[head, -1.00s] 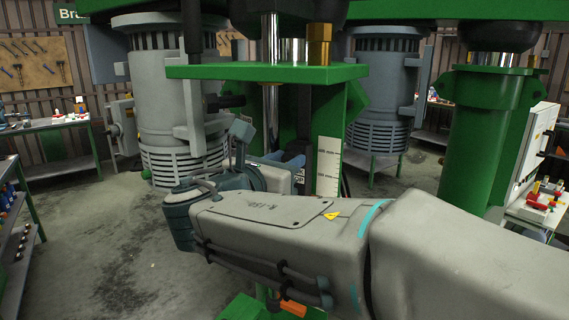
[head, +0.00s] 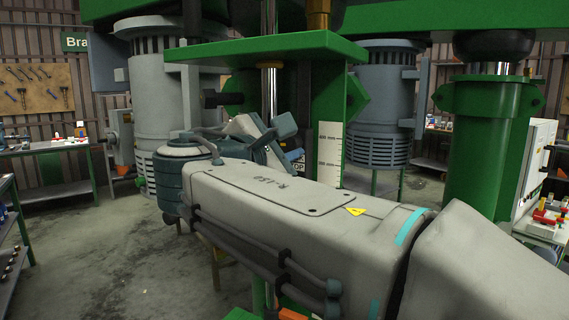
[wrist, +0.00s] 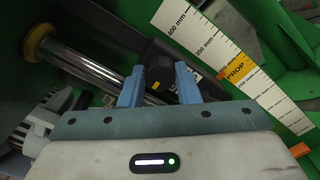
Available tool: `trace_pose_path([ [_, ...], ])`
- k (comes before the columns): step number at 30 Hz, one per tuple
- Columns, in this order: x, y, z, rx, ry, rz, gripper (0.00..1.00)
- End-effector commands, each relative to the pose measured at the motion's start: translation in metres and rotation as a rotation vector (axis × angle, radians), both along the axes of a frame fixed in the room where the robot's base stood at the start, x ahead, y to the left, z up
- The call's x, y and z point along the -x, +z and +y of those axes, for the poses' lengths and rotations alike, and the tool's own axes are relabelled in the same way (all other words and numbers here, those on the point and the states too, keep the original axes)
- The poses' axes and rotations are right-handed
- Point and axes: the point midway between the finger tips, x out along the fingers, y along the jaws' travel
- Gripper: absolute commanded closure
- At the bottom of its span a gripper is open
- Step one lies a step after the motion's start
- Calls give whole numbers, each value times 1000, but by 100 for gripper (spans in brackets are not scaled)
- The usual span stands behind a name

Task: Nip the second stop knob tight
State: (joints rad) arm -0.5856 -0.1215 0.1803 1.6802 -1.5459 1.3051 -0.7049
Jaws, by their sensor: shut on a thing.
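In the wrist view, the two blue-grey fingers of my gripper (wrist: 159,76) stand on either side of a dark block with a small yellow mark, which I take to be the second stop knob (wrist: 161,88). The gripper is shut on it, and the exact contact is partly hidden. A bright chrome rod (wrist: 88,66) runs slantwise behind the fingers.
A green plate (head: 240,50) spans above my gripper, with a black side knob (head: 224,99) below it. A green column (head: 487,145) stands at the right. Large grey machines (head: 160,95) stand behind. A tool bench (head: 45,147) is at the left. The floor at lower left is clear.

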Motion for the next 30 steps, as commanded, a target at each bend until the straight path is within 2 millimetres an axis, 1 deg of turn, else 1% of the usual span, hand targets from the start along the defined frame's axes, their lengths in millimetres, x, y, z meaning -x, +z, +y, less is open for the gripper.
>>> trace_pose_path([
  [1,0,-4,0,-39,-1,-27,93],
  [21,1,-5,-1,-579,1,-351,93],
  [30,1,-5,-1,-768,1,-463,93],
])
